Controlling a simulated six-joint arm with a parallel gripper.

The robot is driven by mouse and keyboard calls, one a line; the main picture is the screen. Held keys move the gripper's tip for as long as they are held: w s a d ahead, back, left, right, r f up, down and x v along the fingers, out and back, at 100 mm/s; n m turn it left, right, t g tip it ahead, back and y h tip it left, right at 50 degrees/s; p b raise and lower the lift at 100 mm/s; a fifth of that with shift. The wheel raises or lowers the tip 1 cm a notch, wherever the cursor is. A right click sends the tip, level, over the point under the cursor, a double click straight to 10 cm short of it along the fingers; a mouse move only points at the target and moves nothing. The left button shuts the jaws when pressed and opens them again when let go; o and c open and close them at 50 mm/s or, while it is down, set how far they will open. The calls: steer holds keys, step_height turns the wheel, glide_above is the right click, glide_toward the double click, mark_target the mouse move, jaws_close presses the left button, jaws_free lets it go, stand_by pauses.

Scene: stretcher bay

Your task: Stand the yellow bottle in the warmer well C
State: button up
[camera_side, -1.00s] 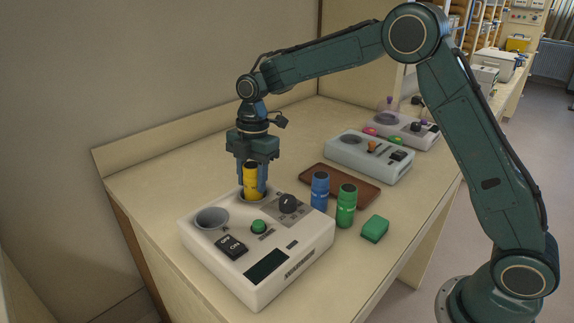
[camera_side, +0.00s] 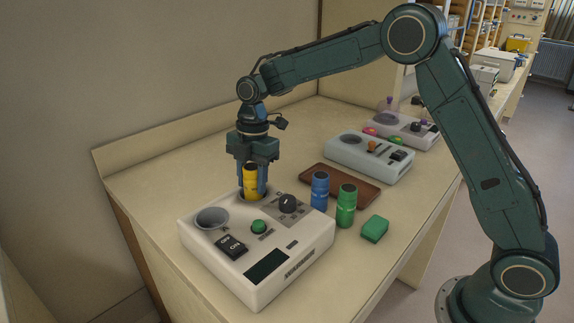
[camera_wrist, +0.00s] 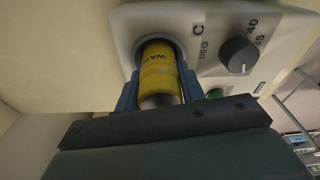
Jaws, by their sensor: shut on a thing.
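The yellow bottle (camera_side: 250,180) is upright, with its lower end inside the round well of the white warmer (camera_side: 262,246) nearest the wall. In the wrist view the yellow bottle (camera_wrist: 160,75) sits in a round opening beside a knob marked "C DEG" on the warmer (camera_wrist: 207,18). My gripper (camera_side: 252,183) is shut on the bottle, one finger on each side, just above the well. In the wrist view my gripper (camera_wrist: 160,92) also spans the bottle. The bottle's bottom is hidden in the well, so I cannot tell whether it touches the floor of it.
A second, empty well (camera_side: 211,218) is at the warmer's left. A blue bottle (camera_side: 320,192) and a green bottle (camera_side: 346,205) stand right of the warmer, near a green block (camera_side: 375,229) and a brown tray (camera_side: 352,190). Other devices (camera_side: 370,157) stand behind.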

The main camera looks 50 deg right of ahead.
steer(key=shift+f, duration=0.45)
steer(key=o, duration=0.8)
steer(key=shift+r, duration=0.1)
steer(key=shift+w+d+r, duration=0.1)
steer(key=shift+d+r, duration=0.1)
steer(key=shift+r, duration=1.55)
steer(key=shift+d+r, duration=0.2)
steer(key=shift+r, duration=1.55)
steer(key=shift+w+d+r, duration=0.1)
steer(key=shift+d+r, duration=0.1)
steer(key=shift+r, duration=1.55)
steer(key=shift+s+r, duration=0.1)
steer(key=shift+r, duration=0.1)
